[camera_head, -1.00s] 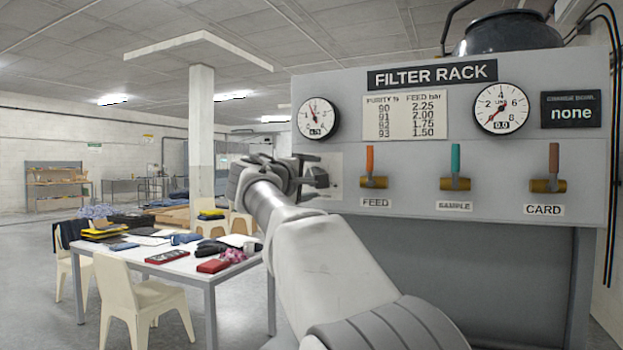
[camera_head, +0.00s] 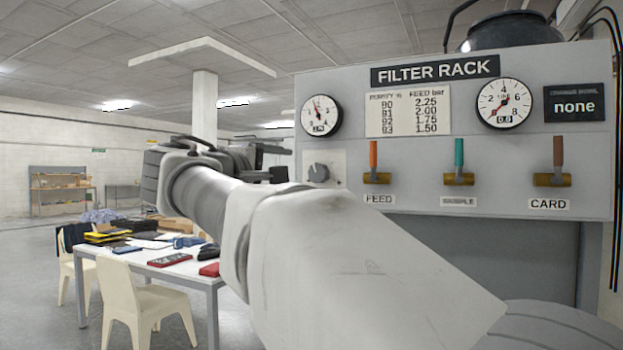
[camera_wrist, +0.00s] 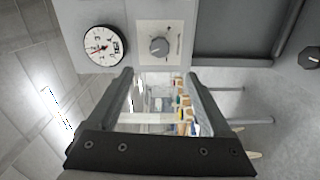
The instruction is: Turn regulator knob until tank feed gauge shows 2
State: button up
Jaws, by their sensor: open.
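The regulator knob (camera_head: 318,172) is a grey dial on a pale plate beneath the left gauge (camera_head: 320,116) of the filter rack. Both the knob (camera_wrist: 159,46) and that gauge (camera_wrist: 102,46) show in the wrist view. My gripper (camera_head: 282,162) is left of the knob in the head view. In the wrist view my gripper (camera_wrist: 158,78) is open, its fingers spread and empty, and the knob lies beyond the fingertips, apart from them.
The rack panel (camera_head: 420,235) carries FEED (camera_head: 373,165), SAMPLE (camera_head: 459,165) and CARD (camera_head: 556,165) valve handles, all upright. A cluttered table (camera_head: 185,272) and a chair (camera_head: 130,290) stand left.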

jog(key=v, duration=0.2)
jog(key=shift+s+a, duration=0.1)
jog(key=shift+s, duration=0.2)
jog(key=s+d+f+m+g+y, duration=0.1)
jog(key=s+d+f+m+g, duration=0.2)
jog(key=d+f, duration=0.7)
jog(key=s+d+f+m+g+y, duration=0.1)
jog(key=s+d+f+m+g, duration=0.2)
jog(key=d+f, duration=0.65)
jog(key=s+d+f+m+g+y, duration=0.2)
jog(key=s+d+f+m+g, duration=0.15)
jog(key=s+f, duration=0.6)
jog(key=s+d+f+m+g+y, duration=0.2)
jog(key=s+d+f+m, duration=0.15)
jog(key=s+f, duration=0.6)
notch_tip(320, 180, up, 16)
jog(key=s+p, duration=0.1)
jog(key=p, duration=1.3)
jog(key=shift+s+a, duration=0.15)
jog(key=shift+a, duration=0.05)
